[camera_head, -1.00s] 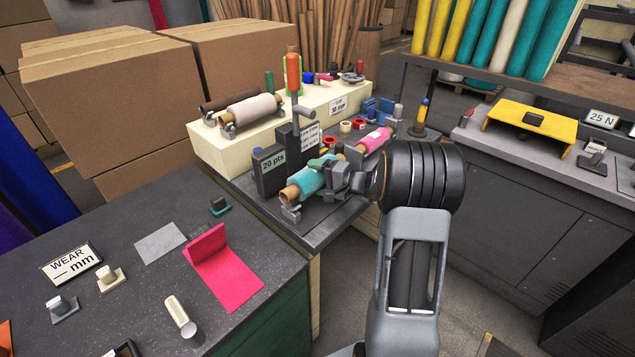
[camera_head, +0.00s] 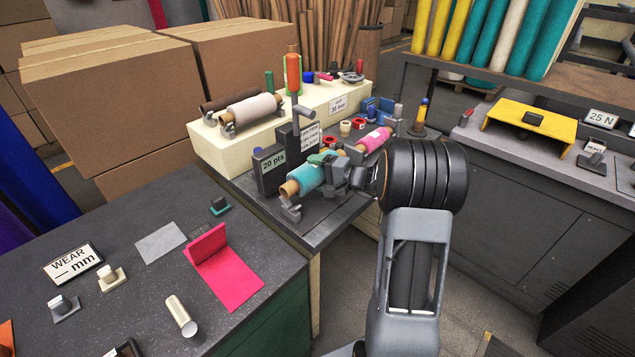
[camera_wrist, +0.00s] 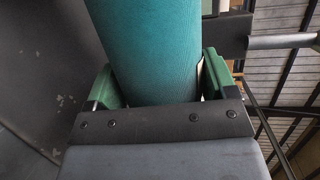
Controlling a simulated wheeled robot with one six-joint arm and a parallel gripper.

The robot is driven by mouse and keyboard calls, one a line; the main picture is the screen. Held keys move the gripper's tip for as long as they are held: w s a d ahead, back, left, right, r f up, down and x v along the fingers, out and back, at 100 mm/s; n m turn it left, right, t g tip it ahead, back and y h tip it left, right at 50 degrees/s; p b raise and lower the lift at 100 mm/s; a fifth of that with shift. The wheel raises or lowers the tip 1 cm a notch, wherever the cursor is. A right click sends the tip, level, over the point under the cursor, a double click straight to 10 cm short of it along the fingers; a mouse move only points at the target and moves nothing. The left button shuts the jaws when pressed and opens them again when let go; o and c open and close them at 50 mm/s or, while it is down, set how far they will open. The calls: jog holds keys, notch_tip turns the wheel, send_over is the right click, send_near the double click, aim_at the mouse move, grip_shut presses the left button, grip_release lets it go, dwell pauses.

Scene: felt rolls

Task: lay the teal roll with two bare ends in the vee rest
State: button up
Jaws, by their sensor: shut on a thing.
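My gripper (camera_head: 330,165) is shut on the teal roll. In the wrist view the teal felt (camera_wrist: 160,50) fills the space between the green jaw pads of my gripper (camera_wrist: 155,95). A grey metal support (camera_head: 290,212) stands just below the bare end, perhaps part of the vee rest. I cannot tell whether the roll touches it.
A pink roll (camera_head: 373,140) lies to the right. A cream block (camera_head: 205,143) behind holds a pale roll (camera_head: 252,112). The small dark table's front corner (camera_head: 318,240) is clear.

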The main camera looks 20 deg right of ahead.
jog(key=shift+r, duration=0.2)
jog(key=shift+r+p, duration=0.35)
jog(key=shift+r, duration=1.25)
